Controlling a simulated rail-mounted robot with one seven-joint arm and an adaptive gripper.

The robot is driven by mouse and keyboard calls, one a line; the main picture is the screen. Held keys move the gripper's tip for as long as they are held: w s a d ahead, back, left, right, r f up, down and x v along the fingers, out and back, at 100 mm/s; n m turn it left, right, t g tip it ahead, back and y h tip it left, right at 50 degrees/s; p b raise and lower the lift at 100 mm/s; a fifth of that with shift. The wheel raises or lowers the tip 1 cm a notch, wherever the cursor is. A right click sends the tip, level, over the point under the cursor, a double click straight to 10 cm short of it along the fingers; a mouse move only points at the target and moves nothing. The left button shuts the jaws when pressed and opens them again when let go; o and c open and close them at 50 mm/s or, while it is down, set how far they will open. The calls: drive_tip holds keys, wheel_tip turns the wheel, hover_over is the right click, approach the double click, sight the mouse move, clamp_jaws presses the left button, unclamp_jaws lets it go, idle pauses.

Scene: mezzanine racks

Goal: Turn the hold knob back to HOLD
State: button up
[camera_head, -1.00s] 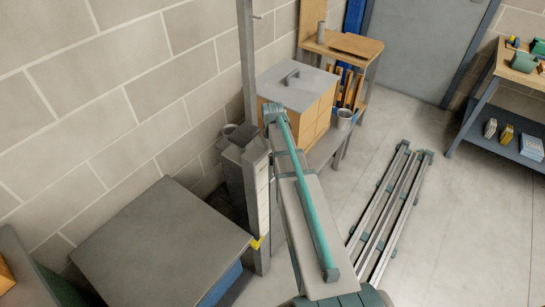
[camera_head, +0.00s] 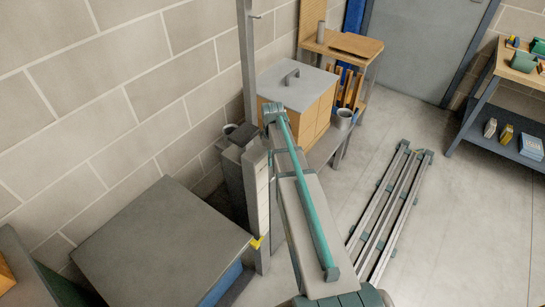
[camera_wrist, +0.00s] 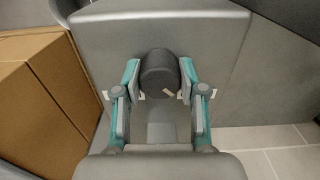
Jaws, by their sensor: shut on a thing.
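The hold knob (camera_wrist: 159,72) is a dark, round knob on a grey panel face (camera_wrist: 215,50) in the wrist view. My gripper (camera_wrist: 160,92) has its teal and grey fingers on either side of the knob and is shut on it. A small pale mark shows near each fingertip. Any lettering around the knob cannot be read. In the head view my arm reaches away toward a grey post-like housing (camera_head: 240,175); the knob and the fingers are hidden there.
A grey-topped box (camera_head: 160,245) is at the lower left. Metal rails (camera_head: 390,210) lie on the floor at right. The block wall is close at left.

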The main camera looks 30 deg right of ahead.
drive_tip(key=o, duration=1.1)
drive_tip(key=shift+o, duration=0.2)
drive_tip(key=shift+r, duration=0.1)
wheel_tip(320, 180, up, 12)
drive_tip(key=shift+f, duration=0.2)
